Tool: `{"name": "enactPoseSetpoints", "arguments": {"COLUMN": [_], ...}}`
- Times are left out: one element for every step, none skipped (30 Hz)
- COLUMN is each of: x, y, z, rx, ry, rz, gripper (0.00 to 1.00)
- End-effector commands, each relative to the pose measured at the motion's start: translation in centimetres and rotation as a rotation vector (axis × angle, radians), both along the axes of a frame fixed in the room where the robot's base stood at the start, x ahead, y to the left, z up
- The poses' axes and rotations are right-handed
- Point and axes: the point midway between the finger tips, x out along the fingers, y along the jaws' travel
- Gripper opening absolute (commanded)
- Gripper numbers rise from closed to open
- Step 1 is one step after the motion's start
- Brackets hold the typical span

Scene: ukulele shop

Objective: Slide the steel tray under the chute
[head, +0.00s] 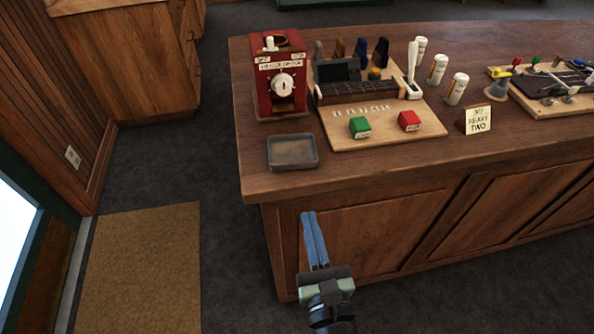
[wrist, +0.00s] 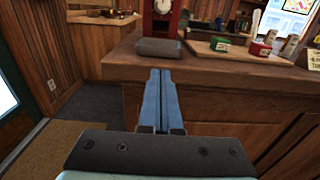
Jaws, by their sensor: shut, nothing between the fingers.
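The steel tray (head: 292,153) is a small, shallow grey tray with rounded corners. It lies flat near the left front corner of the wooden counter and looks empty. The red dispenser (head: 280,80) with a white dial stands behind it; a dark opening shows low on its front, which I take for the chute. The tray is in front of the dispenser and apart from it. My gripper (head: 308,214) is shut and empty, in front of the counter's front edge and short of the tray. In the wrist view, the tray (wrist: 160,48) shows just beyond the blue fingertips (wrist: 160,72).
A wooden board (head: 395,129) with a green block (head: 360,127) and a red block (head: 409,121) lies right of the tray. White bottles (head: 456,89) and a small sign (head: 477,120) stand further right. The counter's left edge is close to the tray.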

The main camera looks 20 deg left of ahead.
Motion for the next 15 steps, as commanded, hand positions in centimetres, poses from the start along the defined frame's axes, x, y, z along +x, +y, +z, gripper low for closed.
{"name": "enactPoseSetpoints", "arguments": {"x": [1.0,1.6,2.3,2.8,3.3,4.0,4.5,5.0,5.7,6.1,6.5,7.0,7.3,7.6,8.0], "y": [0.7,1.1,1.6,1.9,2.3,2.7,3.0,3.4,3.8,4.1,4.3,4.7,4.9,5.1,5.3], "z": [0.3,0.3,0.3,0.3,0.3,0.3,0.2,0.2,0.3,0.2,0.2,0.2,0.2,0.2,0.1], "rx": [0.002,0.001,-0.001,0.0,0.0,-0.001,-0.001,-0.002,-0.002,-0.002,-0.002,-0.002,-0.001,-0.002,-0.002], "ry": [-0.003,-0.003,-0.003,-0.004,-0.004,-0.004,-0.003,-0.004,-0.004,-0.004,-0.004,-0.002,-0.003,-0.002,-0.002], "rz": [0.004,0.003,0.003,0.003,0.004,0.004,0.003,0.003,0.003,0.003,0.003,0.003,0.002,0.002,0.002], "gripper": [0.0,0.0,0.0,0.0,0.0,0.0,0.0,0.0,0.0,0.0,0.0,0.0,0.0,0.0,0.0]}}
